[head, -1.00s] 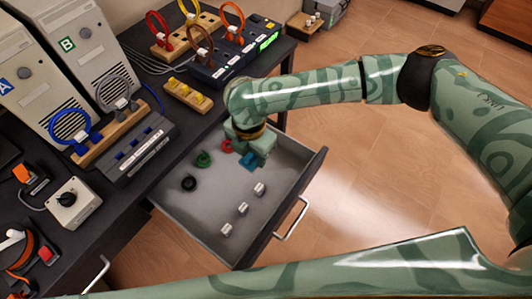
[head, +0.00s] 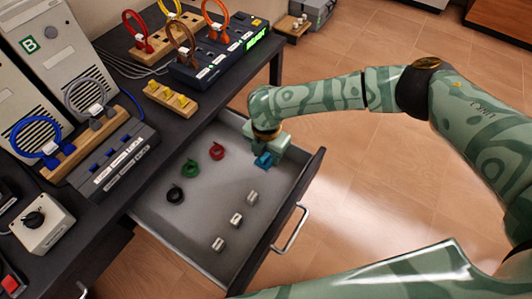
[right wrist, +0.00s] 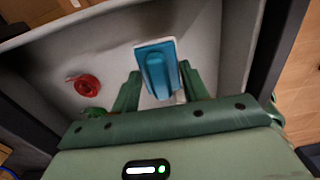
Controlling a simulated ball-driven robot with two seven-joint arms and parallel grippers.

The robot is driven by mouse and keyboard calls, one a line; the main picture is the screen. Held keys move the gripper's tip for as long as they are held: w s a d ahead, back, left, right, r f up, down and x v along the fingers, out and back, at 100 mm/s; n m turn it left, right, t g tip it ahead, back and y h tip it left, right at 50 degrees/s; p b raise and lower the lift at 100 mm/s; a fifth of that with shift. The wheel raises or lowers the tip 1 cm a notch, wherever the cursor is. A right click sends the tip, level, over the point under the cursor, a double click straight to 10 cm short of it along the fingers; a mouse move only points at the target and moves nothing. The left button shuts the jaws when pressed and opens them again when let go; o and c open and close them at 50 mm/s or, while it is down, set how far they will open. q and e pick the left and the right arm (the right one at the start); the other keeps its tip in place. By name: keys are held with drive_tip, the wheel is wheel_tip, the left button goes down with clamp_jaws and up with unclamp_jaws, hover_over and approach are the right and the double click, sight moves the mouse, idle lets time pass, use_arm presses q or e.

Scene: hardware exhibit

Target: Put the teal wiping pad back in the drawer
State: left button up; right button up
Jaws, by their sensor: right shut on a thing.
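The teal wiping pad (head: 264,160) is inside the open drawer (head: 197,233), near its far right corner. It also shows in the right wrist view (right wrist: 157,70), between the two green fingers. My right gripper (head: 270,153) is shut on the pad and reaches down into the drawer from above. In the right wrist view the pad is at or close above the grey drawer floor; I cannot tell if it touches. The gripper partly hides the pad in the head view. My left gripper is not in view.
The drawer also holds a red coil (head: 217,151), a green coil (head: 190,168), a black coil (head: 175,194) and three small white-and-grey pieces (head: 236,220). Bare floor shows around the coils. The drawer's front wall and handle (head: 290,229) are on the right. The desk is crowded with equipment.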

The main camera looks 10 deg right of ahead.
sight(266, 154)
drive_tip(key=shift+f, duration=0.55)
drive_tip(key=o, duration=0.9)
wheel_tip(266, 154, up, 13)
drive_tip(key=p, duration=0.5)
drive_tip(key=shift+r, duration=0.15)
